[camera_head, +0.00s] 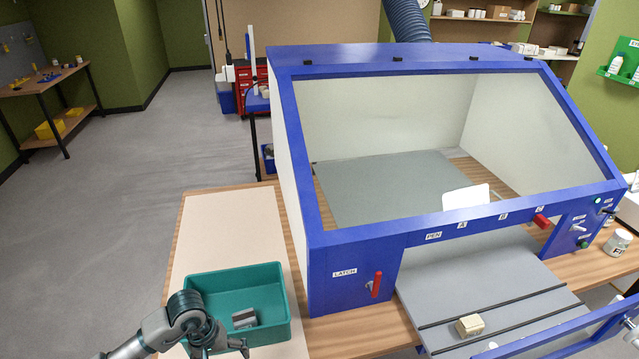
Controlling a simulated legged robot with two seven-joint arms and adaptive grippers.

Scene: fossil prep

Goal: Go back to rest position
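My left gripper (220,348) comes in from the lower left, over the front edge of the teal tray (205,285). Its fingers look spread apart with nothing between them, though the bottom of the picture cuts them off. A small grey block-like piece (244,318) lies in the tray, just beyond the gripper and apart from it. My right gripper cannot be made out in this view.
A blue cabinet (345,258) with a clear front fills the middle and right. It has a red latch handle (376,285). A small beige block (470,325) lies on the grey surface before it. A jar (617,243) stands at right. The pale mat (225,225) behind the tray is clear.

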